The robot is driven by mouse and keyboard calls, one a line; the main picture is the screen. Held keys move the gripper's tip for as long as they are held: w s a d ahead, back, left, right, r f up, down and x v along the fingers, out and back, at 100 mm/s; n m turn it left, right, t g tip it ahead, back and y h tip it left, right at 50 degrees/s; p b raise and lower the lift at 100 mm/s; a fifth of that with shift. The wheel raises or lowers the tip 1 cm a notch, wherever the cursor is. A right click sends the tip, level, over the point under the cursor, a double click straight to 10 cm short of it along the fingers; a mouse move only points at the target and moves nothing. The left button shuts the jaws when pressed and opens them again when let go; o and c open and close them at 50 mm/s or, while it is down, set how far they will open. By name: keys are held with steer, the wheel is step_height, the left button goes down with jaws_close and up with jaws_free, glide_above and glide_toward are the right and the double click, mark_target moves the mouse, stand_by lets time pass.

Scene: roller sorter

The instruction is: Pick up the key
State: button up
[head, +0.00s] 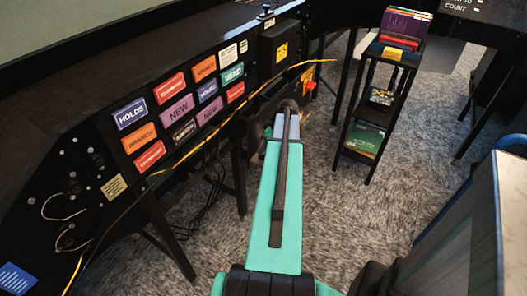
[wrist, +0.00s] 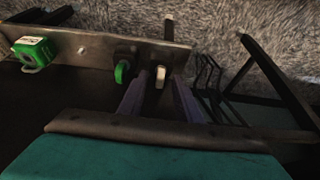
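In the wrist view, my gripper (wrist: 160,93) has its two lavender fingers apart, with a visible gap between them. They point at a dark metal rail. A small cream-tipped piece (wrist: 160,77) sits at the rail, in line with the gap. A small green piece (wrist: 122,72) sits just left of the left finger. I cannot tell which of these, if either, is the key, nor whether a finger touches them. In the head view, my arm reaches away beside the dark sorter, and its own links hide the fingertips.
A green boxy part (wrist: 35,52) is on the rail's left. The sorter panel (head: 118,143) with coloured labels stands left of my arm, a yellow cable (head: 192,152) across it. A black shelf stand (head: 357,158) is at right. Grey carpet (head: 345,215) is open between.

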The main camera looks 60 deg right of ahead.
jaws_close()
steer(key=shift+r, duration=0.1)
stand_by(0.3)
steer(key=shift+r, duration=1.1)
steer(key=shift+s+a+r+b, duration=0.3)
steer(key=shift+r, duration=0.3)
steer(key=s+a+r+p, duration=0.1)
steer(key=s+a+p, duration=0.1)
steer(key=s+a, duration=0.6)
steer(key=shift+s+a+r, duration=0.25)
steer(key=shift+s+r, duration=0.05)
steer(key=shift+s, duration=0.25)
steer(key=p, duration=0.3)
steer(key=shift+r, duration=0.1)
